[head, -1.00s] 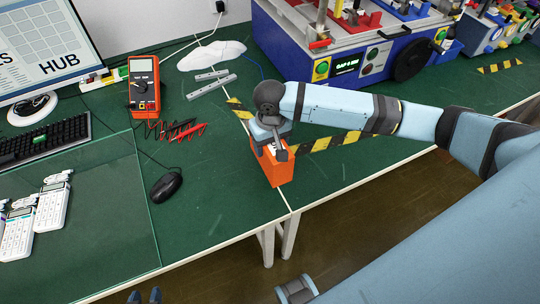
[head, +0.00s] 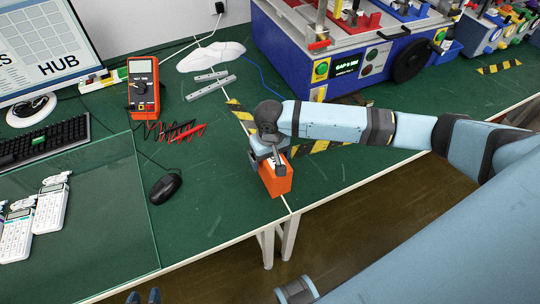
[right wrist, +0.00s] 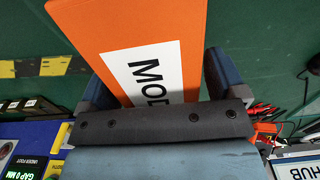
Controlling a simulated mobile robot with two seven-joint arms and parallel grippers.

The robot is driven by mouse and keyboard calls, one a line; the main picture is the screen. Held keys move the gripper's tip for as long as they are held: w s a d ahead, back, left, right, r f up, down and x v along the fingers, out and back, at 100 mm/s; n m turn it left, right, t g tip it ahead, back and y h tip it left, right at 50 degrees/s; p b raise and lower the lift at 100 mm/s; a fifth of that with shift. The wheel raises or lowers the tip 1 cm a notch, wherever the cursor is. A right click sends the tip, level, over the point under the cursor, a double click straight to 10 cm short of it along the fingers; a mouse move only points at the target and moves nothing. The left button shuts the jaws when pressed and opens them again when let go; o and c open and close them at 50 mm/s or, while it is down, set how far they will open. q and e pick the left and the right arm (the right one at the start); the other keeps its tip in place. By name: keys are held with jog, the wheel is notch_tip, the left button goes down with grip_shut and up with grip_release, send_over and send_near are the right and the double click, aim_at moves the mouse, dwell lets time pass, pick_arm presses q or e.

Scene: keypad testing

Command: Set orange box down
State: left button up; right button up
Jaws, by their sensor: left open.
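In the right wrist view the box (right wrist: 120,25), with a white label and black letters, lies between both fingers of the right gripper (right wrist: 158,82). I cannot tell whether its underside touches the table. My left gripper (head: 144,297) shows only its two tips, apart and empty, at the bottom edge.
A black mouse (head: 165,188) and an orange multimeter (head: 144,87) with red leads lie left of the box. A blue test machine (head: 345,50) stands behind. Yellow-black tape (head: 320,146) runs beside my right arm. Green tabletop is clear around the box's left side.

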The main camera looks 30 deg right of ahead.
jog(key=shift+r, duration=0.35)
notch_tip(320, 180, up, 12)
jog(key=shift+f+p, duration=0.15)
jog(key=shift+p, duration=0.3)
